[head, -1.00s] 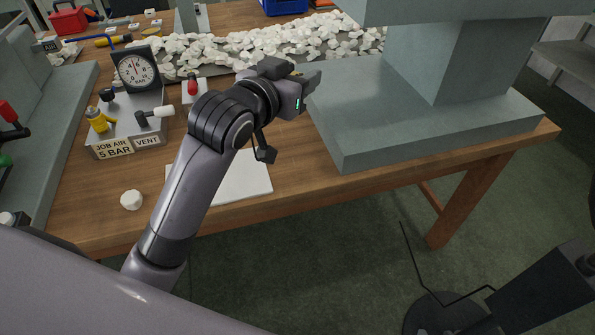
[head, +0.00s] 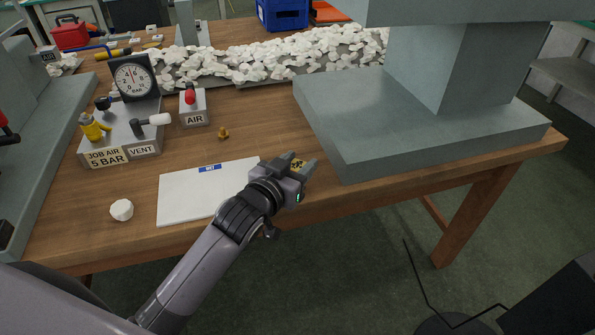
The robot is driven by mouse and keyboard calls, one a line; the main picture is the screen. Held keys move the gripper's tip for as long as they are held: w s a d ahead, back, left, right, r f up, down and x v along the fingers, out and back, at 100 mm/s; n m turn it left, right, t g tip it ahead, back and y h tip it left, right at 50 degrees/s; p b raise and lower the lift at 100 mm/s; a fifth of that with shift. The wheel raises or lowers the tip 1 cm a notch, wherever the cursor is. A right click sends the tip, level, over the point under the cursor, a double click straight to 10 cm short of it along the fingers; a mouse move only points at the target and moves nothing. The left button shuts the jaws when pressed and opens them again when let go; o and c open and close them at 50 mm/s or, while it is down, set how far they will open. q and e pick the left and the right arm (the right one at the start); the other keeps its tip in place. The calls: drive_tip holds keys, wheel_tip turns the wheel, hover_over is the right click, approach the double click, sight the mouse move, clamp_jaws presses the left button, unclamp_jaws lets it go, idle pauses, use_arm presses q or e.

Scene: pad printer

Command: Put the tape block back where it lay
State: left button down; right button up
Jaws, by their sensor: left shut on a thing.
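My left gripper (head: 303,170) is over the front part of the bench, at the right end of the white pad. It is shut on a small yellowish block (head: 298,163), which looks like the tape block. Only a little of the block shows between the fingers; the rest is hidden. I cannot tell whether it touches the bench. My right gripper is not in view.
The white pad (head: 185,199) with a blue label lies left of the gripper. The grey machine base (head: 400,145) is close on the right.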

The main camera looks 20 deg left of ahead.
use_arm(q)
drive_tip(key=shift+f, duration=0.6)
drive_tip(key=c, duration=0.6)
unclamp_jaws()
drive_tip(key=shift+f, duration=0.15)
drive_tip(key=v, duration=0.6)
drive_tip(key=p+v, duration=0.1)
drive_tip(key=v, duration=0.5)
drive_tip(key=shift+r, duration=0.25)
